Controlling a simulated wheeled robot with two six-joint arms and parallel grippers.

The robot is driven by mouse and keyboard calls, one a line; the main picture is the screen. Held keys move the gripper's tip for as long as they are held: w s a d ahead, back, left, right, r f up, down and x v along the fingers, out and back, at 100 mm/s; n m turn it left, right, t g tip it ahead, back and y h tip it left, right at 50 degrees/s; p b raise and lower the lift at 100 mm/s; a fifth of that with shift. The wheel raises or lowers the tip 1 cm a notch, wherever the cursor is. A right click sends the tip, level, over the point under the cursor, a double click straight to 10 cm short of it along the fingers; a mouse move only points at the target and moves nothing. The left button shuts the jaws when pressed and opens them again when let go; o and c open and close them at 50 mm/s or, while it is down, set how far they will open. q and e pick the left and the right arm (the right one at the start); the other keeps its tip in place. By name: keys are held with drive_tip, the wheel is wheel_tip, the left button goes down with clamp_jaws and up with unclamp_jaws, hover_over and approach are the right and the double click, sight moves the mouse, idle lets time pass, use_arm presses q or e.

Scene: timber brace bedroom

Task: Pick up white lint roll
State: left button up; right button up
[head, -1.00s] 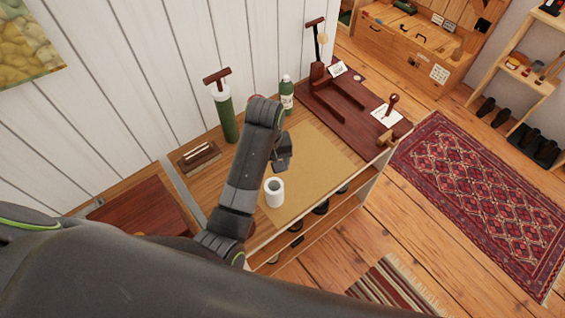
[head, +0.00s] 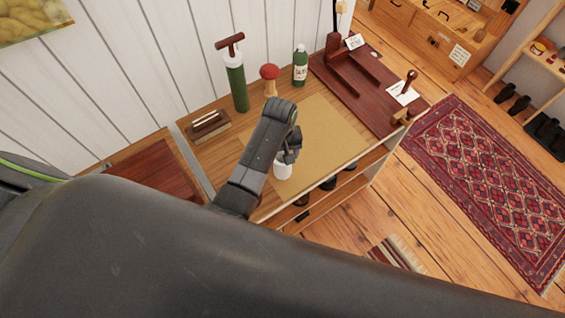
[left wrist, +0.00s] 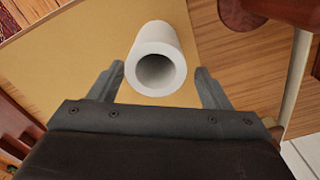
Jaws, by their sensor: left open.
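The white lint roll (head: 283,170) stands on a tan mat (head: 322,133) on the wooden bench top; my left gripper partly hides it in the head view. In the left wrist view the white lint roll (left wrist: 160,62) shows its hollow end toward the camera, between and just beyond the two fingertips. My left gripper (left wrist: 160,78) is open, with one finger on each side of the roll and a visible gap to both. In the head view the left gripper (head: 289,152) is right at the roll. My right gripper is not in view.
A green cylinder with a T-handle (head: 237,82), a red-topped wooden item (head: 270,80) and a green bottle (head: 300,66) stand behind the mat. A brush (head: 208,125) lies at the left. A dark red board (head: 372,90) with a stand is at the right.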

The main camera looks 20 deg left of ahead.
sight(282, 162)
use_arm(q)
drive_tip(key=shift+d+f, duration=0.1)
drive_tip(key=shift+f, duration=0.35)
drive_tip(key=f, duration=0.1)
drive_tip(key=f+p, duration=0.1)
drive_tip(key=f, duration=0.1)
drive_tip(key=shift+s+d, duration=0.25)
drive_tip(key=shift+f, duration=0.75)
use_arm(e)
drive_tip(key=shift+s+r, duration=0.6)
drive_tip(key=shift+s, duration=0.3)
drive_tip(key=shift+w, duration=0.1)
use_arm(q)
drive_tip(key=c, duration=1.1)
drive_tip(key=shift+r, duration=0.15)
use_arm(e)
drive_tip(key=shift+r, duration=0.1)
